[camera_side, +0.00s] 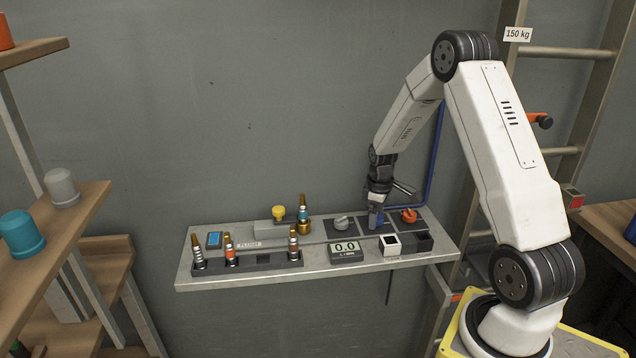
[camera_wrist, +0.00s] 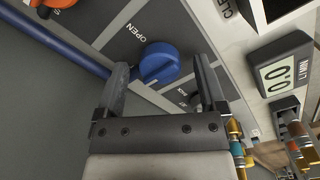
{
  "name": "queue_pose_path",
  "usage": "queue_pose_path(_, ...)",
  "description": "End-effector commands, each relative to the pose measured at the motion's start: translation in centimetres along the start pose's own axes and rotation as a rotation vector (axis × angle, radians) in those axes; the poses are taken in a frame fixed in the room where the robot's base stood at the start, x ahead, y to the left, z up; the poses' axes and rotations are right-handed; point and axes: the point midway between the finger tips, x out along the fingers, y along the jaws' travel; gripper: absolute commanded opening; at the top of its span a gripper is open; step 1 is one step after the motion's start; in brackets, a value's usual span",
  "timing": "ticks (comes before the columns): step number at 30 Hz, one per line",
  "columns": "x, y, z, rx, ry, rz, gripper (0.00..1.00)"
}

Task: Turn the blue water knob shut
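The blue water knob (camera_wrist: 160,64) shows in the wrist view between the two fingers of my gripper (camera_wrist: 162,78), on a dark plate with the word OPEN printed beside it. The fingers are spread, with a gap visible on each side of the knob. In the side view, my gripper (camera_side: 377,200) points down over the shelf, and the blue knob (camera_side: 375,221) shows just below it, partly hidden by the fingers. The knob's exact angle is hard to tell.
An orange knob (camera_side: 409,216) is close on the right and a grey knob (camera_side: 342,222) on the left. A blue pipe (camera_side: 436,150) runs up the wall behind. Several hose fittings stand in the rack (camera_side: 262,263) at left.

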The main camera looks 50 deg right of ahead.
Motion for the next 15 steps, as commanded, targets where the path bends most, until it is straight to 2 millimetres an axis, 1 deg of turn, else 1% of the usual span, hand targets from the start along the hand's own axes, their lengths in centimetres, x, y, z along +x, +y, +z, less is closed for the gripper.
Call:
queue_pose_path(4, 0.0, 0.0, 0.0, 0.001, 0.000, -0.001, 0.90)
queue_pose_path(8, -0.5, 0.0, 0.0, 0.001, 0.000, 0.000, 0.90)
queue_pose_path(11, -1.2, 0.0, 0.0, 0.001, 0.001, 0.001, 0.90)
queue_pose_path(15, -2.6, 0.0, 0.0, 0.001, 0.002, 0.002, 0.90)
